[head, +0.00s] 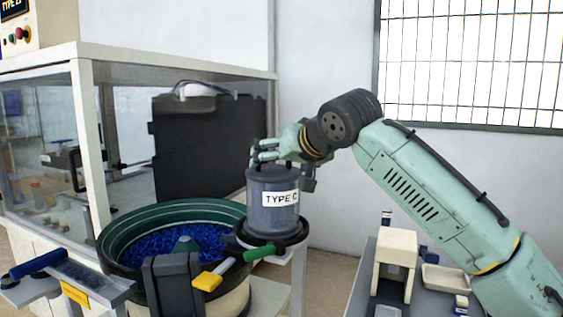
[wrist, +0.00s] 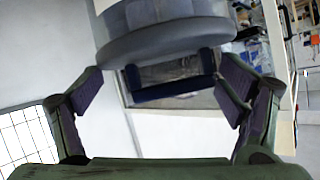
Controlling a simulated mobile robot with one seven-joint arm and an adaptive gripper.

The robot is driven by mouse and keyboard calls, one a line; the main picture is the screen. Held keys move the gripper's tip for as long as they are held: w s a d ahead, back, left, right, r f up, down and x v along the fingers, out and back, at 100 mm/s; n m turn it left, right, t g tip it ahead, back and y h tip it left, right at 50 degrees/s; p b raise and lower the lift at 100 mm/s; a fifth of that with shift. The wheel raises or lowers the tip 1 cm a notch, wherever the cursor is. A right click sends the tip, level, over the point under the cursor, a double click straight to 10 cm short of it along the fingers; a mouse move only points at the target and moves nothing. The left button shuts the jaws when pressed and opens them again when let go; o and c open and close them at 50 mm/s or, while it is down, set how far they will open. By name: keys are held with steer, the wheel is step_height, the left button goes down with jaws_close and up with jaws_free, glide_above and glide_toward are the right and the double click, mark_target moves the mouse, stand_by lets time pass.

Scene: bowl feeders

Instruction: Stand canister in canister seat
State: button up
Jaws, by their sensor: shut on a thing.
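The canister (head: 272,210) is a dark grey cylinder with a white "TYPE C" label. It looks upright, and its base is at the dark round canister seat (head: 298,236) on the rim of the bowl feeder. I cannot tell whether the base rests fully in the seat or is just above it. My gripper (head: 260,152) is at the top of the canister, shut on it. In the wrist view the canister's round grey end (wrist: 165,40) fills the top, with a dark handle (wrist: 170,90) between my fingers. The contact itself is not clear.
The green-rimmed bowl (head: 120,222) holds blue parts, left of the canister. A yellow-ended lever (head: 207,281) and a green lever (head: 258,253) stick out near the seat. A clear-walled cabinet (head: 125,125) stands behind. A grey table (head: 362,290) with small items is at lower right.

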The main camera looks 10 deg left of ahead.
steer(key=shift+f, duration=0.25)
steer(key=o, duration=1.6)
steer(key=shift+o, duration=0.4)
steer(key=shift+f, duration=0.1)
steer(key=shift+s+d, duration=0.1)
steer(key=p+v, duration=0.1)
steer(key=v, duration=1)
steer(key=shift+p, duration=0.4)
